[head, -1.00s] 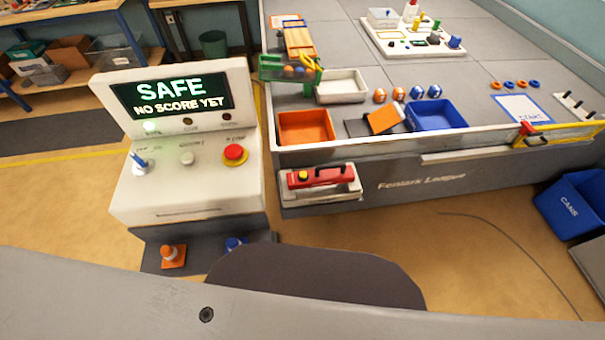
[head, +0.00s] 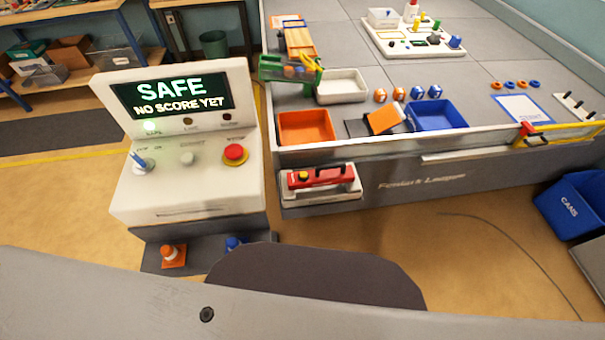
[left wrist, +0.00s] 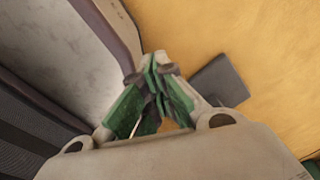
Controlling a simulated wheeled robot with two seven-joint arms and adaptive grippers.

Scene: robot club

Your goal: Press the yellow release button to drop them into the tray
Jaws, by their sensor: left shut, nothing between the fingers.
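A red device (head: 322,176) with a yellow button (head: 303,175) and a black handle sits in a white holder (head: 352,190) on the table's front side. I cannot tell which yellow part is the release. My left gripper (left wrist: 155,72) shows in the left wrist view, shut and empty over the floor, away from these things. My right gripper is not in view.
A white console (head: 190,187) reading "SAFE, NO SCORE YET" stands left of the table, with a red button (head: 235,154). An orange bin (head: 305,128) and a blue bin (head: 437,115) line the near table edge. A blue cans bin (head: 570,208) stands at right. Floor between is clear.

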